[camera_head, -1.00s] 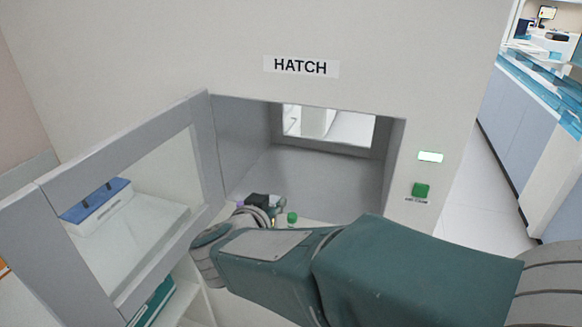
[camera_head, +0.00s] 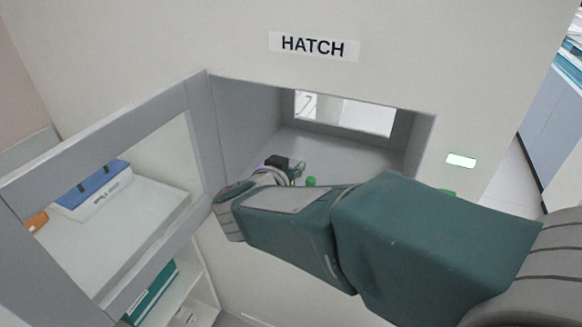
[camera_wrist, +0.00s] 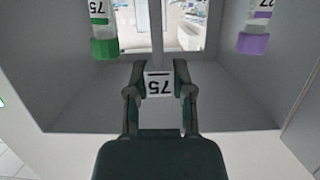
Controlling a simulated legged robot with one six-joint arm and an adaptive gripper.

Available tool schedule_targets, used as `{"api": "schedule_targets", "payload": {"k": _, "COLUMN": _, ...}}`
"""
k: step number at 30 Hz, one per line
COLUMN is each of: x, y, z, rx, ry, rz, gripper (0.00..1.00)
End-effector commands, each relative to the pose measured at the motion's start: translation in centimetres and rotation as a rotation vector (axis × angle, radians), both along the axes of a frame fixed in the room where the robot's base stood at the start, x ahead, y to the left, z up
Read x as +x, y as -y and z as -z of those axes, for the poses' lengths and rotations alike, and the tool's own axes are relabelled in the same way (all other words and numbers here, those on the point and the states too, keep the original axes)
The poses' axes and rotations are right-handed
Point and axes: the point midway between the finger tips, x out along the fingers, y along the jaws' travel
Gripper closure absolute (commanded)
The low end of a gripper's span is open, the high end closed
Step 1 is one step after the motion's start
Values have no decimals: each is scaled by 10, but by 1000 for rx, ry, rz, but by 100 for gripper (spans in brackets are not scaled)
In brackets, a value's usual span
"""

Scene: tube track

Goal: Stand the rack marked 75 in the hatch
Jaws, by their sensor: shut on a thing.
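My gripper (camera_wrist: 159,80) is shut on the rack (camera_wrist: 159,85), whose white tag reads 75 upside down in the wrist view. A green-capped tube (camera_wrist: 104,30) labelled 75 and a purple-capped tube (camera_wrist: 255,30) labelled 27 flank it, apart from the fingers. In the head view my gripper (camera_head: 285,165) is at the hatch (camera_head: 345,160) opening, with the green cap (camera_head: 311,181) to its right and the purple cap (camera_head: 260,166) to its left. My arm hides much of the hatch floor and the rack's body. Contact between rack and floor cannot be told.
The hatch's framed glass door (camera_head: 105,140) stands open at left. The hatch has grey side walls and a back window (camera_head: 345,113). A lit green-white panel (camera_head: 461,160) is on the wall at right. Behind the door glass is a shelf with a blue-and-white box (camera_head: 92,190).

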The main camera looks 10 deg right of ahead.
Motion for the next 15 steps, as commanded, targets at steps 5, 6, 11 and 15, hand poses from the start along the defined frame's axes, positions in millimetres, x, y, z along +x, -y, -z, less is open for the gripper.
{"api": "schedule_targets", "payload": {"k": 5, "x": 16, "y": 17, "z": 1, "rx": 4, "ry": 2, "rz": 6, "gripper": 100}}
{"api": "schedule_targets", "payload": {"k": 6, "x": 19, "y": 20, "z": 2, "rx": 6, "ry": 1, "rz": 6, "gripper": 100}}
{"api": "schedule_targets", "payload": {"k": 11, "x": 33, "y": 27, "z": 3, "rx": 4, "ry": 1, "rz": 5, "gripper": 100}}
{"api": "schedule_targets", "payload": {"k": 15, "x": 44, "y": 32, "z": 5, "rx": 1, "ry": 1, "rz": 5, "gripper": 100}}
